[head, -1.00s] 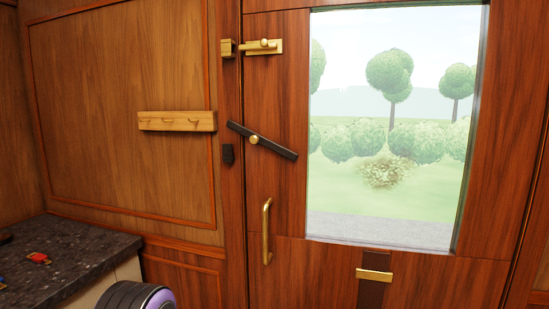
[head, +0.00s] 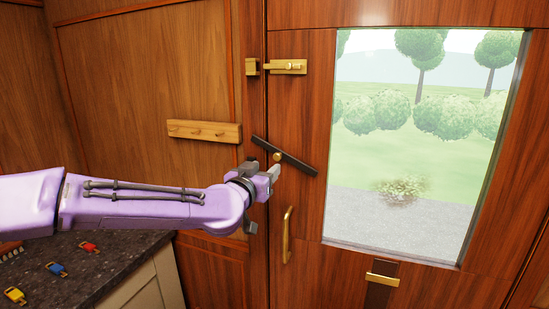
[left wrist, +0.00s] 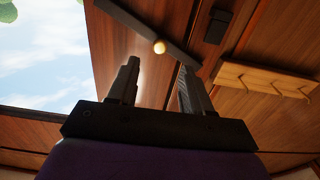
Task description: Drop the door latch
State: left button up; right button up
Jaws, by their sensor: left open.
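The door latch is a dark bar (head: 299,165) on the wooden door, pivoting at a brass knob (head: 278,156). It is tilted, with its left end high and its right end low. My left gripper (head: 273,171) is open and empty, just below the knob in the head view. In the left wrist view the bar (left wrist: 128,24) and knob (left wrist: 159,46) lie beyond the open fingers (left wrist: 159,70). A dark block (left wrist: 217,25), the likely keeper, shows there near one bar end; my gripper hides it in the head view. My right gripper is out of view.
A brass bolt (head: 289,67) is above the latch and a brass handle (head: 287,235) below it. A wooden hook rail (head: 204,131) is on the left wall.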

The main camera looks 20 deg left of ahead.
aim_at(277, 158)
pick_arm(q)
jog(key=w+p, duration=0.2)
jog(key=w, duration=0.4)
jog(key=shift+w+d+r, duration=0.1)
jog(key=shift+w, duration=0.85)
jog(key=shift+s, duration=0.1)
